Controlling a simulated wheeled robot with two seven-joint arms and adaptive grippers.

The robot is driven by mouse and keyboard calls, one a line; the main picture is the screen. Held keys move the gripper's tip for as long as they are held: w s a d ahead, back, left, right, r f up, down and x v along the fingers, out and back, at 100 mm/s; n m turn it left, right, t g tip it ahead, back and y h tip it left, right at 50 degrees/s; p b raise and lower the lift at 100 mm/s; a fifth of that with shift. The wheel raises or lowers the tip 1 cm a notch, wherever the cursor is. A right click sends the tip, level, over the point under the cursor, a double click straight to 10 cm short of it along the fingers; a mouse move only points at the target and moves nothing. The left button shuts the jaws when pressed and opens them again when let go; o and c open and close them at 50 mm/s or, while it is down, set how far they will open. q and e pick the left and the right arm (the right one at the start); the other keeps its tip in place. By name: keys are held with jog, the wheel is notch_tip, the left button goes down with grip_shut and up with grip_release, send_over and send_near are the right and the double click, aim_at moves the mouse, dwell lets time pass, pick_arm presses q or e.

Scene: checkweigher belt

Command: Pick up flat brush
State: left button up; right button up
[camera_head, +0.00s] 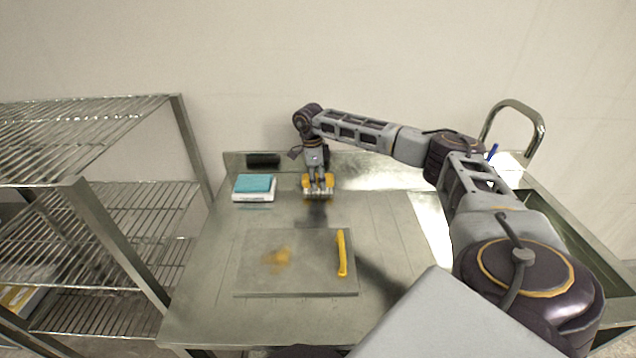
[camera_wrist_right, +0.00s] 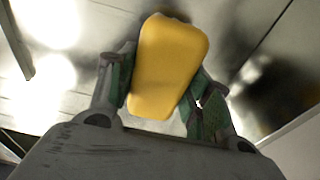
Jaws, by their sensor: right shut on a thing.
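The flat brush (camera_head: 306,182) has a yellow block body with a paler underside. It is at the back middle of the steel table in the head view. My right gripper (camera_head: 318,182) points down over it and is shut on it. In the right wrist view the yellow body (camera_wrist_right: 166,68) sits between the two green-padded fingers (camera_wrist_right: 160,95). A dark shadow lies on the table just in front of the brush; whether the brush touches the table I cannot tell. My left gripper is not in view.
A flat plate (camera_head: 300,285) with an orange-brown smear (camera_head: 277,259) and a yellow stick-like tool (camera_head: 342,253) lies in front. A teal-topped white block (camera_head: 254,187) stands left of the brush. A dark object (camera_head: 263,160) is at the back edge. A wire shelf (camera_head: 125,225) stands left.

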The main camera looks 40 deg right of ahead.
jog(key=shift+r, duration=0.15)
jog(key=shift+r, duration=4.9)
jog(key=o, duration=0.4)
jog(key=shift+c, duration=1.1)
